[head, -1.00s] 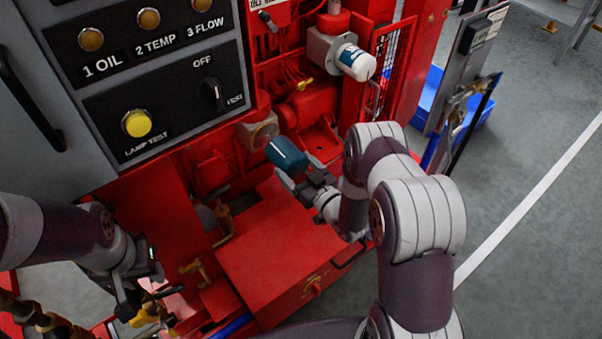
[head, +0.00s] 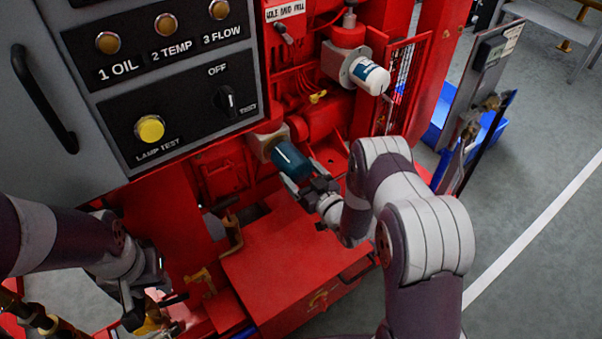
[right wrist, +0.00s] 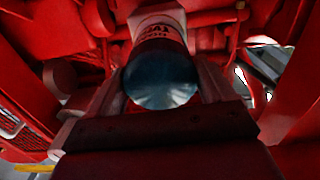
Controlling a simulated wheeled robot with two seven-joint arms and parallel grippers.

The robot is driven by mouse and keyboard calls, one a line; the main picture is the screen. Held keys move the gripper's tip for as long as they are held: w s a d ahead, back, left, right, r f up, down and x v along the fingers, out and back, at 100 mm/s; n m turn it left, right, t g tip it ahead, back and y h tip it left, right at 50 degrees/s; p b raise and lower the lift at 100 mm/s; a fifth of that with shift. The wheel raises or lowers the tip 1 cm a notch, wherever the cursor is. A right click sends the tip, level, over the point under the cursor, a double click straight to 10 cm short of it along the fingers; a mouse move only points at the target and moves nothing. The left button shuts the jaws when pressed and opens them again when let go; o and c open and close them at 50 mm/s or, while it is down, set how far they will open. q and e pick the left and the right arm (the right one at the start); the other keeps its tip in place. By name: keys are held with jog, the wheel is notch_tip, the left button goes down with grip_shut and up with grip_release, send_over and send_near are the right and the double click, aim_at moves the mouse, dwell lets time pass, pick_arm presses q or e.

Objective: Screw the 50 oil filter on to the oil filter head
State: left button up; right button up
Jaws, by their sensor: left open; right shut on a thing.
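A teal oil filter (head: 291,160) lies at a tilt with its far end against the light grey-brown oil filter head (head: 266,143) on the red engine. My right gripper (head: 304,176) is shut on the filter's near end. In the right wrist view the filter (right wrist: 160,78) sits between the two fingers, its rounded end towards the camera and its lettered far part by the pale head. I cannot tell whether its thread is engaged. My left gripper (head: 160,300) is open and empty at lower left, well away from the filter.
A white-and-blue filter (head: 369,75) hangs on another housing above right. The control panel (head: 165,75) stands at upper left. A flat red box (head: 285,255) lies below the right gripper. Brass valve parts (head: 200,280) are near the left gripper.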

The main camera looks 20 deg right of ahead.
jog(key=shift+w, duration=0.15)
dwell(0.3)
jog(key=shift+w+a+b, duration=0.3)
jog(key=shift+w+b, duration=0.05)
jog(key=shift+w, duration=0.3)
jog(key=shift+w, duration=0.1)
dwell(0.5)
